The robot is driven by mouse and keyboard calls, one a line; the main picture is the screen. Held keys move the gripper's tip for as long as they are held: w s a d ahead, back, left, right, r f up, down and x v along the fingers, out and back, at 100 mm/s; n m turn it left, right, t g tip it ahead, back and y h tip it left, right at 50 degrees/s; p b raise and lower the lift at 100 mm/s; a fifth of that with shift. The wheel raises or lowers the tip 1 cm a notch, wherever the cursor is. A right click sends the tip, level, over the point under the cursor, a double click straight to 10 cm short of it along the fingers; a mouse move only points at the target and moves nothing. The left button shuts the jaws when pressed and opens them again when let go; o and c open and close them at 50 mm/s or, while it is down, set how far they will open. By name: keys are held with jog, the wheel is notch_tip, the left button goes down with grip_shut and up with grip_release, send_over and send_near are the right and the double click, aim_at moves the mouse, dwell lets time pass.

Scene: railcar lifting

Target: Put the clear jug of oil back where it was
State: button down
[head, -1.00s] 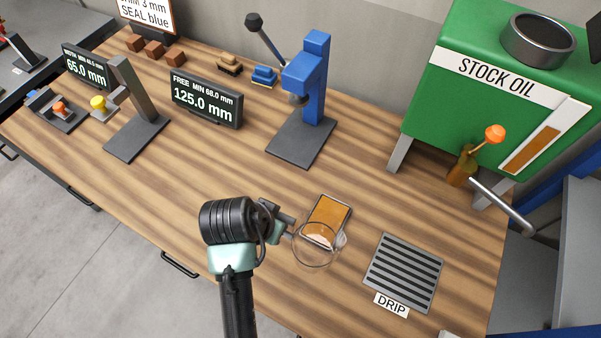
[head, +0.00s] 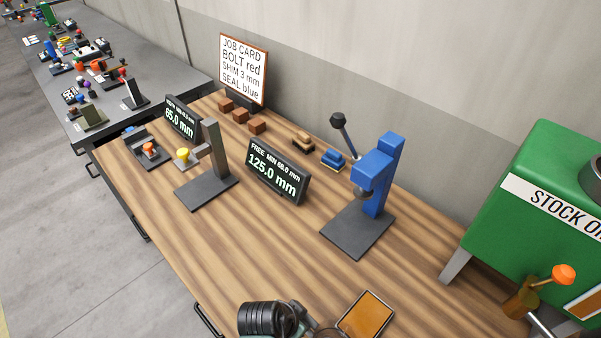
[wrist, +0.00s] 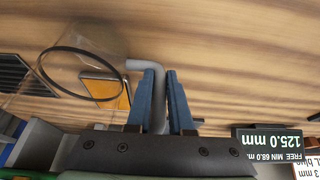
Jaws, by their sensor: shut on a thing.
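The clear jug (wrist: 95,45) shows at the upper left of the wrist view as a see-through body with a dark round rim. Its grey handle (wrist: 135,65) runs between the blue fingers of my gripper (wrist: 160,80), which is shut on it. In the head view my gripper is at the bottom edge, and the jug there is mostly cut off. I cannot tell whether oil is in the jug, or whether the jug touches the bench.
A shallow tray with an orange-brown surface (head: 366,315) lies close by the jug. A slatted drip grate (wrist: 14,82) is at the wrist view's left edge. The green stock oil tank (head: 535,200) stands right. A blue press (head: 375,185) and displays (head: 278,172) stand behind.

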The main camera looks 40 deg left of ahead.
jog(key=shift+f, duration=0.15)
jog(key=c, duration=0.8)
grip_release()
jog(key=v, duration=1.2)
jog(key=shift+r+b, duration=0.25)
jog(key=shift+b, duration=0.15)
jog(key=shift+w, duration=0.1)
